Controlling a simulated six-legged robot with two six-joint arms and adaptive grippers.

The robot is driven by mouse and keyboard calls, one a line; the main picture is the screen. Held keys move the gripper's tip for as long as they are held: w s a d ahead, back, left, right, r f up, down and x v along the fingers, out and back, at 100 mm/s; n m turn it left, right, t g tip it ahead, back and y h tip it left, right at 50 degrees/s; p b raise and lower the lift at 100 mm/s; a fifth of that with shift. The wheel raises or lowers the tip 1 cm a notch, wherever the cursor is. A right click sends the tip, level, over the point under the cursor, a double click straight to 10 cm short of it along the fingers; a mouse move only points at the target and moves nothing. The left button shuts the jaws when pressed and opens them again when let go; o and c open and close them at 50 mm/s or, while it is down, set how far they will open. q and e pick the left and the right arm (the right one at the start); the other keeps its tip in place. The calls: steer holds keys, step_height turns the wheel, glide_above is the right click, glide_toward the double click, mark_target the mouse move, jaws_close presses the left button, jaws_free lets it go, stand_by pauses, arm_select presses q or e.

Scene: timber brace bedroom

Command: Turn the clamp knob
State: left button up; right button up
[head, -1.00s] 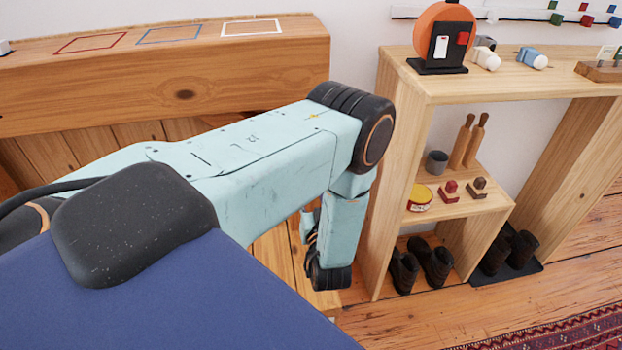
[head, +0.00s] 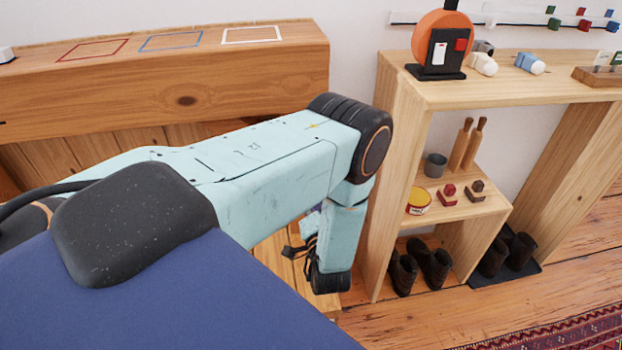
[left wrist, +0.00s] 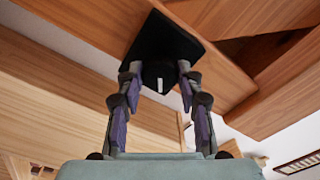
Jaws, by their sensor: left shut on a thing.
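The clamp knob (left wrist: 152,74) is a dark round knob with a white line, on a black square plate (left wrist: 167,38) fixed to a wooden beam, in the left wrist view. The white line points nearly straight down in that picture, with a slight tilt. My left gripper (left wrist: 159,70) has one finger on each side of the knob and is shut on it. In the head view only dark parts of this gripper (head: 296,252) show beside my wrist, and the knob is hidden there. My right gripper is in neither view.
A heavy timber beam (head: 110,95) with red, blue and white outlined squares on top stands behind my left arm. A wooden shelf unit (head: 440,92) close to the right of my wrist holds an orange and black device (head: 440,45), stamps and shoes. Floor shows at front right.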

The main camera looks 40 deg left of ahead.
arm_select(q)
steer(key=shift+m, duration=0.5)
steer(key=shift+s, duration=0.1)
steer(key=o, duration=1.2)
steer(key=shift+c, duration=0.2)
steer(key=v, duration=1.2)
